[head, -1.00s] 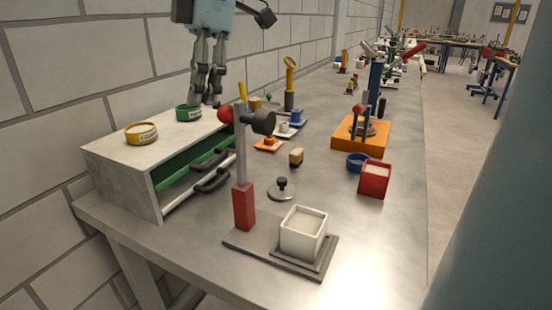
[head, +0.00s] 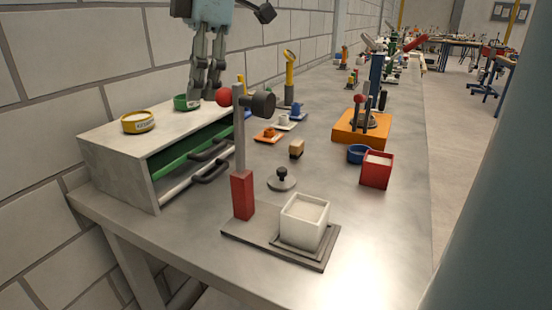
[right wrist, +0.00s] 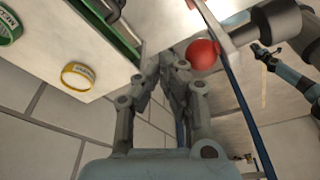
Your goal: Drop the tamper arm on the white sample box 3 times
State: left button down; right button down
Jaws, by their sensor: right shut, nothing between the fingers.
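The tamper has a red foot and a grey post (head: 239,140). At the top, its arm carries a red ball knob (head: 224,97) on the left and a dark cylinder head (head: 263,104) on the right; the arm looks about level. The white sample box (head: 304,222) stands on the grey base plate, below and right of the head. My right gripper (head: 207,97) is shut and empty, left of the red knob. In the right wrist view its fingertips (right wrist: 174,58) are close to the knob (right wrist: 203,54); contact is not clear.
A grey shelf unit (head: 108,150) with dark handles, a yellow tin (head: 138,122) and a green tin (head: 187,102) stands at left by the wall. A lidded disc (head: 282,180), a red box (head: 377,170) and a blue dish (head: 359,154) stand behind the tamper. The bench's front right is clear.

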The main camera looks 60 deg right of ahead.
jog(key=shift+r, duration=0.1)
dwell(0.5)
notch_tip(320, 180, up, 8)
jog(key=p, duration=0.3)
dwell(0.8)
